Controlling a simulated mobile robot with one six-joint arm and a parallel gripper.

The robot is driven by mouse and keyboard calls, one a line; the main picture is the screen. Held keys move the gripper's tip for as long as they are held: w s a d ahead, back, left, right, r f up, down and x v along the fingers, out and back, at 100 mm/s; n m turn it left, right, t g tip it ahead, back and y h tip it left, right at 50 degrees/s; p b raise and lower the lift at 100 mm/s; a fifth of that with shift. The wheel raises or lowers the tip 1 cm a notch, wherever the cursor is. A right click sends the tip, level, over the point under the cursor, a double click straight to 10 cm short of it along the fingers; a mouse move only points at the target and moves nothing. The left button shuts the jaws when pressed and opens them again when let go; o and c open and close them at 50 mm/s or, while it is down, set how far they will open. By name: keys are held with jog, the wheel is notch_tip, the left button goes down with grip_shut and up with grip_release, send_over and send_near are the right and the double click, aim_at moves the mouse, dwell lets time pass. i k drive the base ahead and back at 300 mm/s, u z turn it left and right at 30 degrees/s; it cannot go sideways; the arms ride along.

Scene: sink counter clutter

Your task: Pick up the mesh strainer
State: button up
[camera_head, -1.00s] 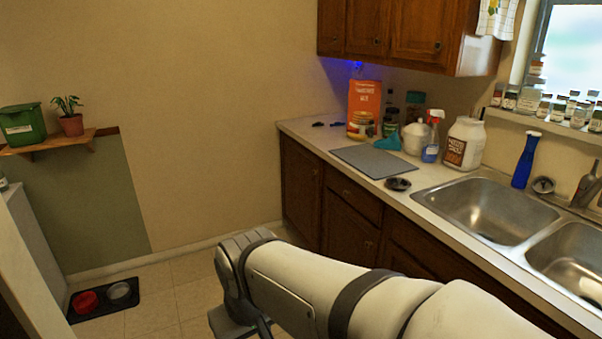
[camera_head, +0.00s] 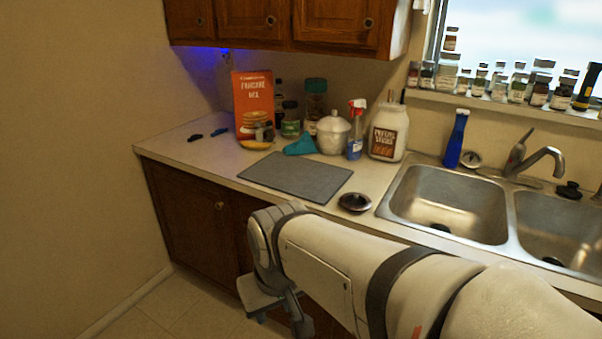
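A small round dark dish-like piece with a metallic rim (camera_head: 355,202) lies on the counter between the grey mat and the left sink basin. A second small round metallic piece (camera_head: 470,159) sits behind the sink, right of the blue bottle. Either could be the mesh strainer; no mesh can be made out at this size. My gripper (camera_head: 272,308) hangs low in front of the cabinets, below the counter edge and apart from both pieces.
The grey mat (camera_head: 296,178) lies flat on the counter. Behind it stand a pancake mix bag (camera_head: 253,104), a white lidded pot (camera_head: 333,135), a spray bottle (camera_head: 356,131) and a large white jar (camera_head: 388,132). The double sink (camera_head: 450,203) is at right. Jars line the windowsill.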

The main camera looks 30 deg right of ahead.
aim_at(354, 201)
jog(key=z, duration=0.6)
jog(key=i, duration=1.05)
jog(key=z, duration=0.65)
jog(key=k, duration=0.85)
jog(key=z, duration=0.2)
jog(key=i, duration=0.9)
jog(key=u, duration=0.1)
